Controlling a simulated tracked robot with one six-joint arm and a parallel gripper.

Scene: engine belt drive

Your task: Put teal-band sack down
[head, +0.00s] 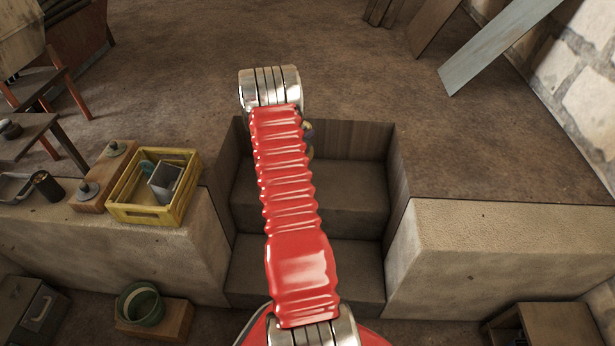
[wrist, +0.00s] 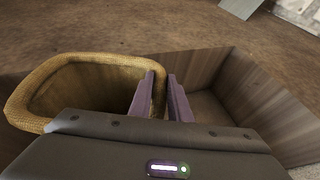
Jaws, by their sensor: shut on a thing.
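A tan woven sack (wrist: 82,64) with a thick rolled rim fills the left of the wrist view, its mouth open and dark inside. My gripper (wrist: 164,84) is shut on the right side of its rim, one purple finger on each side. No teal band shows in the wrist view. In the head view my red arm hides the gripper and nearly all of the sack; only a small yellowish and dark sliver (head: 308,138) shows beside the arm, possibly the sack. I cannot tell whether the sack's bottom touches anything.
A wood-lined recess (head: 352,140) with steps (head: 345,195) lies beneath my arm; its wooden wall (wrist: 272,95) shows right of my gripper. Stone ledges flank it. The left ledge bears a yellow crate (head: 150,214) holding a grey box. Brown floor (head: 350,60) beyond is open.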

